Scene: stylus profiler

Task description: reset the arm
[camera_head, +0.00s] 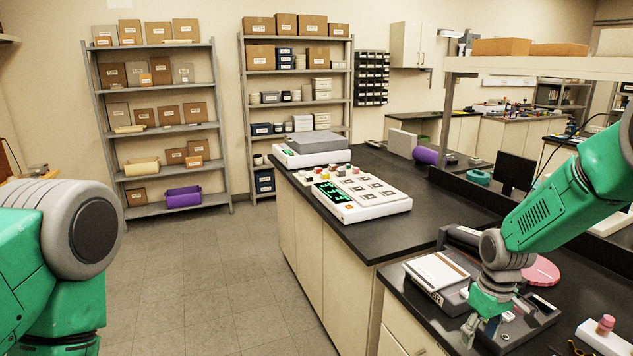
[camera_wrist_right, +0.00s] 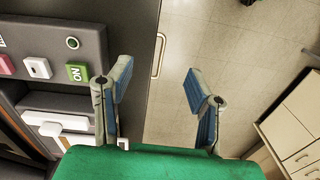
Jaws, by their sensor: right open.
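A grey instrument (camera_head: 530,315), which looks like the stylus profiler, sits on the black bench at the right, partly hidden by my right arm. My right gripper (camera_head: 482,330) is over its front side, pointing down. In the right wrist view my right gripper (camera_wrist_right: 160,85) is open, with nothing between its blue-padded fingers. A dark control panel (camera_wrist_right: 90,45) with a green ON button (camera_wrist_right: 77,71), a white button (camera_wrist_right: 38,68) and a red button (camera_wrist_right: 5,65) is left of the fingers. A white part with a lever (camera_wrist_right: 62,127) is below it. My left gripper is out of view.
A white-topped box (camera_head: 437,270) and a pink disc (camera_head: 541,272) lie close to my right gripper. A white stand (camera_head: 603,340) is at the lower right. A white keypad console (camera_head: 372,208) stands further back. The floor (camera_head: 215,280) left of the bench is clear.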

